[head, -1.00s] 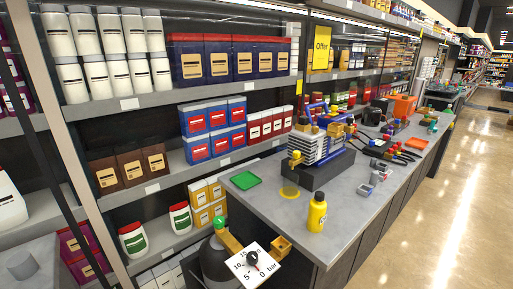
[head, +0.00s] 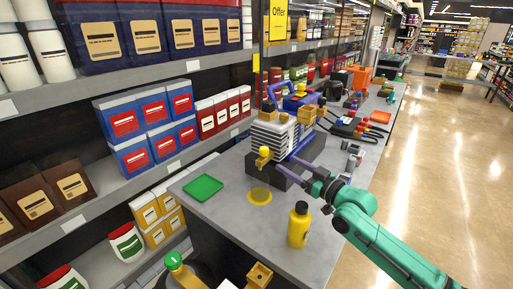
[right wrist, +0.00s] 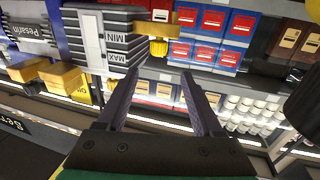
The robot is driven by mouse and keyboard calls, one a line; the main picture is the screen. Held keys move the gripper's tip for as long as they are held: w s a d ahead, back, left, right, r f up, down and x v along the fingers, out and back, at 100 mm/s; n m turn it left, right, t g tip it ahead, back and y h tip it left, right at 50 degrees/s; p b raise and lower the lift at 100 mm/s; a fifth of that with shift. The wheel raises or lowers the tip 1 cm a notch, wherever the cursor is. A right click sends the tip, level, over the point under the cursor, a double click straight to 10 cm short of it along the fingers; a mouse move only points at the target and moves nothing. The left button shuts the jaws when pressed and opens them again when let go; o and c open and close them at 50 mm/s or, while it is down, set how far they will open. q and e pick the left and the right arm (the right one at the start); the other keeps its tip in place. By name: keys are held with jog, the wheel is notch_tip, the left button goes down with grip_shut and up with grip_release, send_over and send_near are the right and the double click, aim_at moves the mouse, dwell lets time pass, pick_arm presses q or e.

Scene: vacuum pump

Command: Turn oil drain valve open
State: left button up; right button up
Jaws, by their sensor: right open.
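The vacuum pump (head: 285,130) stands on the grey bench, with a grey finned body and a blue top. A small yellow valve knob on a brass fitting (head: 264,154) sticks out from its near left side; I take it for the oil drain valve. In the right wrist view the yellow fitting (right wrist: 158,47) lies just beyond the fingertips, beside the MIN/MAX window. My right gripper (head: 284,163) is open and empty, its fingers pointing at the pump's near end. It also shows in the right wrist view (right wrist: 160,78), fingers apart and not visibly touching the fitting.
A yellow bottle (head: 299,226) stands near the bench's front edge, below my right arm. A green tray (head: 203,187) and a yellow disc (head: 260,195) lie left of it. Stocked shelves (head: 165,165) rise behind the bench. Tools and parts crowd its far end.

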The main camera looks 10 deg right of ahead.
aim_at(267, 152)
jog(key=x, duration=0.5)
jog(key=shift+d+p, duration=0.15)
jog(key=shift+p, duration=0.2)
pick_arm(q)
jog(key=shift+w+r, duration=0.35)
jog(key=shift+w, duration=0.1)
pick_arm(e)
jog(key=x, duration=0.7)
jog(key=shift+w+f, duration=0.3)
jog(key=shift+f, duration=0.05)
grip_shut()
pick_arm(q)
jog(key=shift+s+a+f, duration=0.1)
jog(key=shift+s+a, duration=0.05)
jog(key=shift+s, duration=0.05)
